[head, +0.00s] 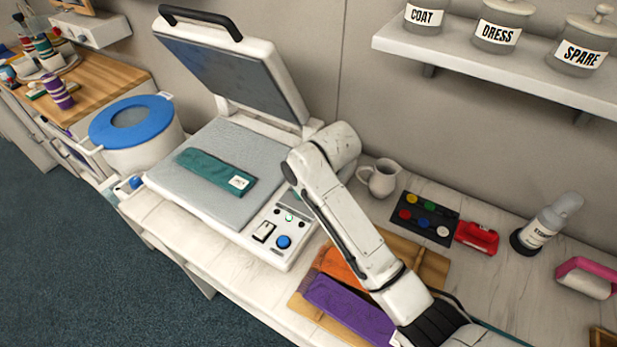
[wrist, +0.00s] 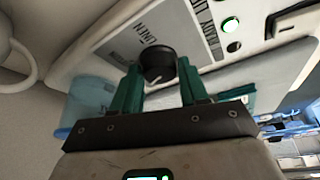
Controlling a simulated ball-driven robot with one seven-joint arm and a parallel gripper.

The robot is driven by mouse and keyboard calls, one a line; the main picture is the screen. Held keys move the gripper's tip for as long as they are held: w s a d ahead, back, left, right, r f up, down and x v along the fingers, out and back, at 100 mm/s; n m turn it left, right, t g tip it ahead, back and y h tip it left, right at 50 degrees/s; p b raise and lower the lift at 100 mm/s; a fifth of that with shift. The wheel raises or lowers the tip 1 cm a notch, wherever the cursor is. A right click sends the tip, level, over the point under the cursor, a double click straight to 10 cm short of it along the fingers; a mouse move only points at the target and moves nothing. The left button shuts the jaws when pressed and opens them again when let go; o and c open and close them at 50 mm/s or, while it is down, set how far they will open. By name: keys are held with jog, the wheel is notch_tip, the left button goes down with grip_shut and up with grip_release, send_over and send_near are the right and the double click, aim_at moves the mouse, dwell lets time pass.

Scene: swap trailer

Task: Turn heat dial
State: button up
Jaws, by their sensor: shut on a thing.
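The heat dial (wrist: 157,62) is a black round knob with a white mark, on the lettered grey panel (wrist: 140,40) of the white press. In the wrist view my gripper (wrist: 158,74) has its two teal fingers on either side of the dial and is shut on it. In the head view my arm hides the gripper and the dial. The heat press (head: 195,205) stands with its lid (head: 235,70) raised. A teal cloth (head: 208,168) with a white label lies on its lower plate. A green light (wrist: 231,25) glows on the panel.
A white jug (head: 383,178) stands close right of my arm. A paint palette (head: 420,219), red tool (head: 477,237) and folded purple cloth (head: 340,308) lie on the counter.

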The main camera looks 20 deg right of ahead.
jog(key=m+p, duration=0.1)
jog(key=m, duration=0.1)
jog(key=m+h+p, duration=0.1)
jog(key=m+h, duration=0.1)
jog(key=m, duration=0.1)
jog(key=shift+a+r+m+p, duration=0.1)
jog(key=shift+a+m+p, duration=0.2)
jog(key=shift+p, duration=0.1)
jog(key=m+h, duration=0.1)
jog(key=m, duration=0.1)
jog(key=m+h, duration=0.1)
jog(key=m, duration=0.2)
jog(key=shift+w+a+g, duration=0.1)
jog(key=shift+w+g, duration=0.05)
jog(key=shift+g, duration=0.25)
jog(key=m+g+b, duration=0.1)
jog(key=m, duration=0.2)
jog(key=m+g+h+b, duration=0.1)
jog(key=m+b, duration=0.1)
jog(key=m, duration=0.1)
jog(key=shift+w+f+m, duration=0.15)
jog(key=shift+f+m, duration=0.05)
jog(key=shift+m, duration=0.2)
jog(key=m+g+b, duration=0.2)
jog(key=m+b, duration=0.1)
jog(key=m, duration=0.1)
jog(key=shift+w+m+b, duration=0.1)
jog(key=shift+m+b, duration=0.2)
jog(key=shift+m, duration=0.1)
jog(key=shift+r, duration=0.1)
